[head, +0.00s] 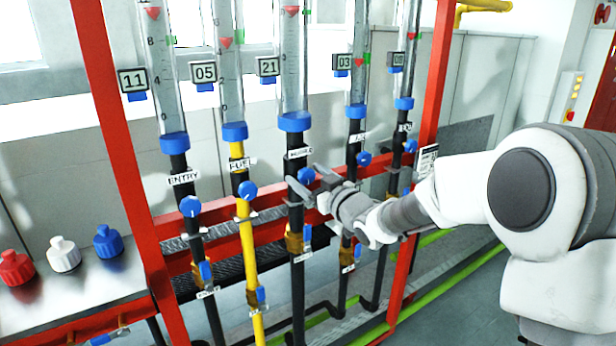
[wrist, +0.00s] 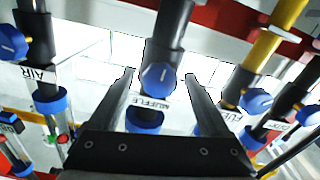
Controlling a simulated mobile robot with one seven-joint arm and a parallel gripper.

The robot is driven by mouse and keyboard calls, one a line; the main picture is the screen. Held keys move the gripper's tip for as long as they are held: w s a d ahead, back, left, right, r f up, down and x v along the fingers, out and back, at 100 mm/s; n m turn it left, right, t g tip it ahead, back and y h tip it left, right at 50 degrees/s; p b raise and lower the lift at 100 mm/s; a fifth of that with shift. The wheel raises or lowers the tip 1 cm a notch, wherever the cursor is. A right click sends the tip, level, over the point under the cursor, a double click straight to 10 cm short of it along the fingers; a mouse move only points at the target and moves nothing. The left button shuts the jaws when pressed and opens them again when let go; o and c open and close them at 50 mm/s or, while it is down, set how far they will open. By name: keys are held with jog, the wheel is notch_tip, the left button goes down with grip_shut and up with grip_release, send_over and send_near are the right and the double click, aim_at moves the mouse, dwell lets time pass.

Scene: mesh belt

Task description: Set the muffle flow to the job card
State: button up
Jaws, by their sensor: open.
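The muffle flow tube (head: 294,70) is the middle of several clear tubes, with a 21 plate (head: 268,67) beside it. A red float mark (head: 290,11) shows near its visible top. Below is the MUFFLE label and a round blue knob (head: 306,175). My gripper (head: 311,183) is at this knob from the right, open. In the wrist view the muffle knob (wrist: 158,77) lies between the two spread fingers, with gaps at both sides. The job card (head: 427,160) is probably the white sheet on the right red post; its text is unreadable.
Neighbouring knobs stand close by: the FUEL knob (head: 247,190) to the left and the AIR knob (head: 363,158) to the right. Red posts (head: 118,130) frame the tubes. A bench (head: 75,292) at left holds red, white and blue capped bottles. Open floor lies at right.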

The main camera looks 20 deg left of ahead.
grip_shut()
jog(key=n+b, duration=0.1)
jog(key=b, duration=0.2)
jog(key=shift+f+n, duration=0.3)
jog(key=shift+f, duration=0.05)
jog(key=n+b, duration=0.2)
jog(key=b, duration=0.1)
jog(key=shift+b, duration=0.3)
jog(key=shift+r+n+b, duration=0.25)
jog(key=shift+n+b, duration=0.45)
grip_release()
